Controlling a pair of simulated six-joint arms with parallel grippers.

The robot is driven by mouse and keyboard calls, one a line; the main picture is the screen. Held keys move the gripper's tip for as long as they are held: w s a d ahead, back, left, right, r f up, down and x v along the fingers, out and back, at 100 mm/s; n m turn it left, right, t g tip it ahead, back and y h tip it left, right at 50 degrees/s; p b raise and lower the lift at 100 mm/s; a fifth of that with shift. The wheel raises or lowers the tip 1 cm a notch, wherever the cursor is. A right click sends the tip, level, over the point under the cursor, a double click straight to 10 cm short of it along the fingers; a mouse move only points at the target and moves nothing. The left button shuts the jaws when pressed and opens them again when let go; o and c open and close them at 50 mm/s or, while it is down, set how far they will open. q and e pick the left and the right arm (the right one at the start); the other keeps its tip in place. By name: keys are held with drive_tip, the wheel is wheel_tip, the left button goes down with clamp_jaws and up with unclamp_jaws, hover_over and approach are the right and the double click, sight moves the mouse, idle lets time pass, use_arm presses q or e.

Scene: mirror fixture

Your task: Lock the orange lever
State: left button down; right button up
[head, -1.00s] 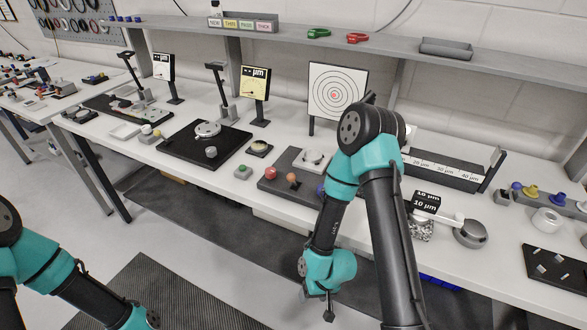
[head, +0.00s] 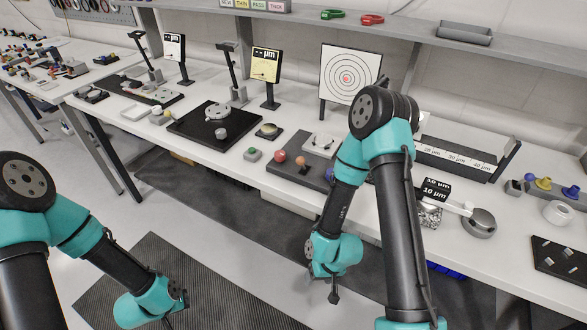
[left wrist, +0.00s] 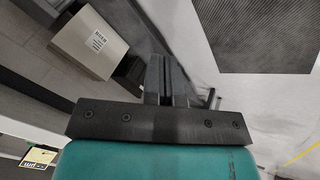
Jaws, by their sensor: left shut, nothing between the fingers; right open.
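The orange lever (head: 301,161) is a small round-topped knob on the grey fixture block (head: 285,174) at the bench's front edge. A red knob (head: 280,156) stands to its left and a blue knob (head: 329,174) to its right, partly behind my right arm. A pale round part sits at the back of the block. My left gripper (head: 183,300) is low at the lower left, over the floor and well apart from the bench. In the left wrist view (left wrist: 176,72) it is shut and empty. My right gripper (head: 334,293) hangs open, small in view, below the bench front.
A dark mat (head: 120,270) covers the floor.

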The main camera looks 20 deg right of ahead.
sight(302, 165)
use_arm(q)
drive_tip(key=w+d+r+m+t+h, duration=0.3)
drive_tip(key=w+d+r, duration=0.2)
drive_tip(key=d, duration=0.2)
drive_tip(key=w+d+r+m+t+h, duration=0.2)
drive_tip(key=w+d+r+m+t, duration=0.1)
drive_tip(key=w+d+r, duration=0.4)
drive_tip(key=s+d+r+m+t+h, duration=0.1)
drive_tip(key=s+d+r+m+h, duration=0.2)
drive_tip(key=d+r+m+h, duration=0.3)
drive_tip(key=d+r+h, duration=0.3)
drive_tip(key=d+r, duration=0.3)
drive_tip(key=d, duration=0.2)
drive_tip(key=shift+s+d, duration=0.15)
drive_tip(key=shift+d, duration=0.25)
drive_tip(key=shift+d, duration=0.1)
drive_tip(key=x, duration=1.3)
drive_tip(key=shift+w+d+r, duration=0.2)
drive_tip(key=shift+w, duration=0.05)
drive_tip(key=shift+d+r, duration=0.15)
